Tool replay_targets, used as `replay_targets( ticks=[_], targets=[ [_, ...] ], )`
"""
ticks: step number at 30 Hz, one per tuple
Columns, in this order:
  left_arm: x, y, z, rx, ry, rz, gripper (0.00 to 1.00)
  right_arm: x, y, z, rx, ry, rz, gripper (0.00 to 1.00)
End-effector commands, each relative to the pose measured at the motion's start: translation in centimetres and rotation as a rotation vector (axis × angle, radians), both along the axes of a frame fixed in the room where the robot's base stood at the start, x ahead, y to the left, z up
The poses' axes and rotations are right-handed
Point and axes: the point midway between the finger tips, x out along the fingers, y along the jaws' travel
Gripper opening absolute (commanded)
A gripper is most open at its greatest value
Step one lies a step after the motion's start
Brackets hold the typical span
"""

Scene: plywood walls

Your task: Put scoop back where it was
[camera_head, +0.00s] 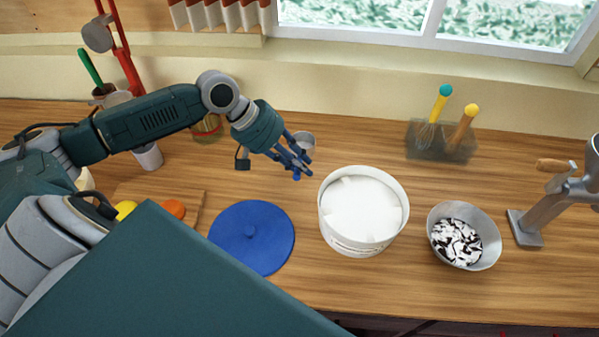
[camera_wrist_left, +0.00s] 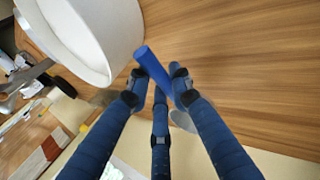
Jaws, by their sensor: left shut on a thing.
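My left gripper (camera_head: 297,162) is shut on the blue handle (camera_wrist_left: 152,66) of the scoop, just left of the white tub. In the left wrist view the handle is pinched between the blue fingers (camera_wrist_left: 155,88). A grey rounded part (camera_head: 304,141), apparently the scoop's bowl, shows behind the fingers in the head view, mostly hidden. The white tub (camera_head: 334,226) is open and full of white powder. Its side also shows in the wrist view (camera_wrist_left: 105,35). The round blue lid (camera_head: 252,240) lies on the counter left of the tub. My right gripper is not in view.
A metal bowl (camera_head: 464,234) with black-and-white pieces stands right of the tub. A metal stand with a wooden handle (camera_head: 557,190) is at far right. A holder (camera_head: 440,142) with brushes stands at the back. A board with orange and yellow fruit (camera_head: 172,209) is at left.

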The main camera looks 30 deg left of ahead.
Motion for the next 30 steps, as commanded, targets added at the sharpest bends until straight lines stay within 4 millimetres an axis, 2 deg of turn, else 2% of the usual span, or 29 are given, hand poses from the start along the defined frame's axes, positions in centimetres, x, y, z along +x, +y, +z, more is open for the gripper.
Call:
replay_targets(
  ticks=[4,11,22,23,25,30],
  targets=[
    [0.0,0.0,-1.1,0.0,0.002,0.001,0.0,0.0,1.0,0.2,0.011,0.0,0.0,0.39],
    [0.0,0.0,-4.3,0.0,0.002,0.0,0.0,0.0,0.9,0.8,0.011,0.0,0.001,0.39],
    [0.0,0.0,-4.7,0.0,0.0,0.001,0.0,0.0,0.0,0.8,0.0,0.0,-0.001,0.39],
    [0.0,0.0,-4.8,0.001,0.001,0.0,0.24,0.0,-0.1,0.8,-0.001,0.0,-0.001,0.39],
    [0.0,0.0,-4.8,0.001,0.001,0.0,0.38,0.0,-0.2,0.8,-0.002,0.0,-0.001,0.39],
    [0.0,0.0,-4.8,0.001,0.001,0.0,0.39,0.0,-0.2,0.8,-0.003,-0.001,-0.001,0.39]
  ],
)
